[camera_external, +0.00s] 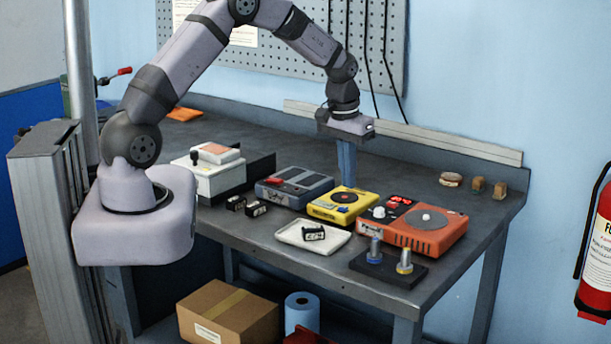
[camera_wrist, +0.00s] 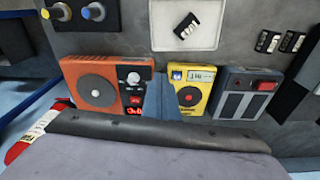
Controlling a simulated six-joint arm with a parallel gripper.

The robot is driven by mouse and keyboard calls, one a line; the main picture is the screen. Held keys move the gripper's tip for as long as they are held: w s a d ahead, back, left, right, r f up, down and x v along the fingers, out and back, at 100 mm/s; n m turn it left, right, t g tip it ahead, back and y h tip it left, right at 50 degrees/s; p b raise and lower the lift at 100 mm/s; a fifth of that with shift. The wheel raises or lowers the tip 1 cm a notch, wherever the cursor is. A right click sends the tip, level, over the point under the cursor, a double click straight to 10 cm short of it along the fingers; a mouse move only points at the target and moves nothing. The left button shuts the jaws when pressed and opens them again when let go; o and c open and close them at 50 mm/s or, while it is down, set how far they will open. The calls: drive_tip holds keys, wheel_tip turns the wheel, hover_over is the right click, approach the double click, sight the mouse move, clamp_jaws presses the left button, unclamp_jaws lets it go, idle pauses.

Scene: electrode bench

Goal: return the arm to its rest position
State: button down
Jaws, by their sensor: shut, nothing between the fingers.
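My gripper (camera_external: 346,183) points down above the back of the bench, just behind the yellow device (camera_external: 343,204). Its blue-grey fingers are shut together with nothing between them. In the wrist view my gripper (camera_wrist: 167,98) shows between the orange device (camera_wrist: 103,86) and the yellow device (camera_wrist: 190,84). My arm reaches from its base at the left up and over the bench, bent at the elbow. I cannot tell how far the fingertips are above the bench top.
A grey-blue device (camera_external: 294,186), an orange device (camera_external: 420,226) and a white tray (camera_external: 312,235) holding a small black block (camera_external: 313,234) stand around the gripper. A black stand (camera_external: 388,267) with two electrodes is at the front. A white box (camera_external: 213,172) stands left. A pegboard (camera_external: 290,45) hangs behind.

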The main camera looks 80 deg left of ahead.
drive_tip(key=s+d+r+m, duration=0.2)
drive_tip(key=d, duration=0.7)
drive_tip(key=s+d+m+g+b, duration=0.1)
drive_tip(key=s+d+m, duration=0.4)
drive_tip(key=s+d, duration=1.3)
drive_tip(key=shift+s+d+m+h, duration=0.25)
drive_tip(key=shift+d+m+h, duration=0.15)
drive_tip(key=shift+d, duration=0.15)
